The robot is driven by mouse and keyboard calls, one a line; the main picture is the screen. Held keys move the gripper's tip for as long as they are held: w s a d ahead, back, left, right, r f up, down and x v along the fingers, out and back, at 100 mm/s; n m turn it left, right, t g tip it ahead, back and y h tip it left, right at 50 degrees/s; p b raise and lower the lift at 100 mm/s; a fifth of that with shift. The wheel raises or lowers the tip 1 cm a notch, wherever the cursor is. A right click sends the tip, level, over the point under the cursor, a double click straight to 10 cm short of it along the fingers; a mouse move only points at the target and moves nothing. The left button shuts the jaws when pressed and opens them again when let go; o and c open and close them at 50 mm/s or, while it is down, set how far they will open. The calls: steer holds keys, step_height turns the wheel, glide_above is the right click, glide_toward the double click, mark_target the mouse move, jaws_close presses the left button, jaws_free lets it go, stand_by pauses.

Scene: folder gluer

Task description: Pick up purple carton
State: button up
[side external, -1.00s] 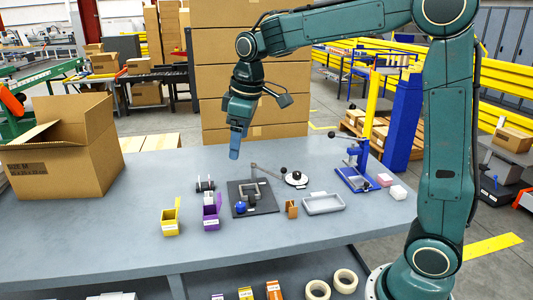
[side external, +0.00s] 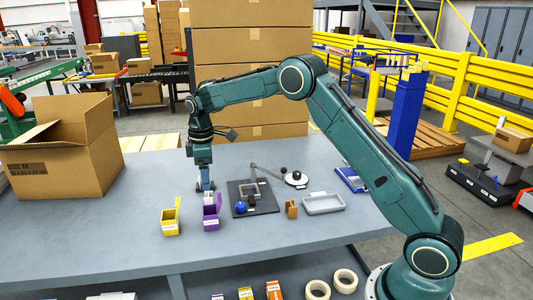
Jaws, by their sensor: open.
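The purple carton (side external: 211,217) stands upright on the grey table, with its lid flap raised and a white label on its front. My gripper (side external: 204,183) points down just behind the carton, a little to its left and above the table. It is open. Its fingertips are small in this view, and they overlap a small dark object with light parts on the table behind the carton. I see no contact with the purple carton.
A yellow carton (side external: 170,224) stands close on the left. A large cardboard box (side external: 70,160) stands at the left. The table front is clear.

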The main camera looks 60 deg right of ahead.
steer(key=shift+w+f, duration=0.15)
steer(key=shift+f, duration=0.2)
steer(key=shift+f, duration=0.1)
glide_above(210, 212)
steer(key=s+a, duration=0.2)
step_height(210, 212, down, 8)
steer(key=shift+d+f, duration=0.15)
steer(key=shift+f, duration=0.05)
steer(key=shift+w, duration=0.1)
steer(key=shift+f, duration=2.55)
steer(key=c, duration=1)
steer(key=shift+c, duration=0.2)
